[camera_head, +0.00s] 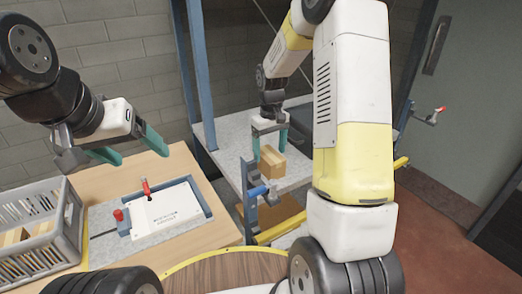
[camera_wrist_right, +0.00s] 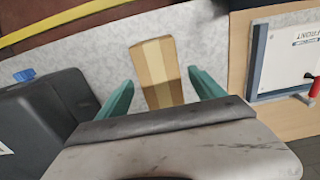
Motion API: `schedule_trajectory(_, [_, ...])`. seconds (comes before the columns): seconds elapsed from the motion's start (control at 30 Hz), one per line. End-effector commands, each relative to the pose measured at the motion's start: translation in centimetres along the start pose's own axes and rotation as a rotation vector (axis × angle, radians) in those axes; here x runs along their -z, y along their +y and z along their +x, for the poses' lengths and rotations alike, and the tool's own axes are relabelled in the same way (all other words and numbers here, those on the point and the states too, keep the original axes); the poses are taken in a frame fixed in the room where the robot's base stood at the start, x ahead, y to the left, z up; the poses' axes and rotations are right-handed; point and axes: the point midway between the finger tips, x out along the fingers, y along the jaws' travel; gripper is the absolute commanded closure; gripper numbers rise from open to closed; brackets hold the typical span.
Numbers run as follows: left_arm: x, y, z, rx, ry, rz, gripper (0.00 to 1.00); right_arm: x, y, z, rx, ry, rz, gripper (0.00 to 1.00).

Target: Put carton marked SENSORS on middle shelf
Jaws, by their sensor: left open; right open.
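A small tan carton (camera_head: 271,162) stands on a grey speckled shelf (camera_head: 298,172) of the blue-post rack; no SENSORS marking is readable on it. My right gripper (camera_head: 270,148) is open just above and behind the carton. In the right wrist view, the carton (camera_wrist_right: 157,75) lies between the two green fingers (camera_wrist_right: 163,92), with a gap on each side. My left gripper (camera_head: 140,158) is open and empty above the wooden bench (camera_head: 150,178), left of the rack.
A white panel (camera_head: 167,213) with red handles lies on the bench. A grey crate (camera_head: 40,235) with tan items stands at the left. A brown box surface (camera_head: 275,215) shows below the shelf. Blue posts (camera_head: 199,75) and yellow rails (camera_head: 283,227) border the rack.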

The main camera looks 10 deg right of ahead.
Motion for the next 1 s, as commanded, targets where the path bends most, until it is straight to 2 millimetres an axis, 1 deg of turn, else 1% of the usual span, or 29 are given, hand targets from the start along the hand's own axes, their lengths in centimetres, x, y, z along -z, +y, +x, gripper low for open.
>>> schedule_trajectory(0.03, [0.0, 0.0, 0.0, 0.000, 0.000, 0.000, 0.22, 0.1, 0.0, -1.3, -0.001, 0.005, 0.000, 0.22])
schedule_trajectory(0.2, [0.0, 0.0, 0.0, 0.000, 0.000, 0.000, 0.22, 0.0, 0.0, -4.6, 0.000, 0.003, 0.001, 0.22])
schedule_trajectory(0.3, [0.0, 0.0, 0.0, 0.000, 0.000, 0.000, 0.22, 0.0, 0.0, -5.9, 0.000, 0.001, 0.001, 0.22])
schedule_trajectory(0.43, [0.0, 0.0, 0.0, 0.000, 0.000, 0.000, 0.22, -0.1, 0.0, -7.0, 0.000, 0.004, 0.003, 0.22])
schedule_trajectory(0.47, [0.0, 0.0, 0.0, 0.000, 0.000, 0.000, 0.22, -0.3, -0.1, -7.4, 0.000, 0.008, 0.005, 0.22])
schedule_trajectory(0.57, [0.0, 0.0, 0.0, 0.000, 0.000, 0.000, 0.22, -1.4, -0.6, -9.5, -0.001, 0.045, 0.022, 0.22])
schedule_trajectory(0.67, [0.0, 0.0, 0.0, 0.000, 0.000, 0.000, 0.22, -3.7, -1.7, -12.6, 0.000, 0.111, 0.055, 0.22])
schedule_trajectory(0.7, [0.0, 0.0, 0.0, 0.000, 0.000, 0.000, 0.22, -4.9, -2.3, -13.9, 0.001, 0.142, 0.070, 0.22])
schedule_trajectory(0.77, [0.0, 0.0, 0.0, 0.000, 0.000, 0.000, 0.22, -6.8, -3.3, -15.7, 0.006, 0.192, 0.096, 0.22])
schedule_trajectory(0.8, [0.0, 0.0, 0.0, 0.000, 0.000, 0.000, 0.22, -8.2, -3.9, -16.7, 0.009, 0.223, 0.112, 0.22])
schedule_trajectory(0.87, [0.0, 0.0, 0.0, 0.000, 0.000, 0.000, 0.22, -10.1, -4.9, -18.0, 0.016, 0.273, 0.138, 0.22])
schedule_trajectory(0.9, [0.0, 0.0, 0.0, 0.000, 0.000, 0.000, 0.22, -11.5, -5.5, -18.8, 0.020, 0.305, 0.153, 0.22])
schedule_trajectory(0.97, [0.0, 0.0, 0.0, 0.000, 0.000, 0.000, 0.22, -13.5, -6.5, -19.6, 0.029, 0.355, 0.178, 0.22])
schedule_trajectory(1.0, [0.0, 0.0, 0.0, 0.000, 0.000, 0.000, 0.22, -14.8, -7.2, -20.1, 0.035, 0.387, 0.193, 0.22])
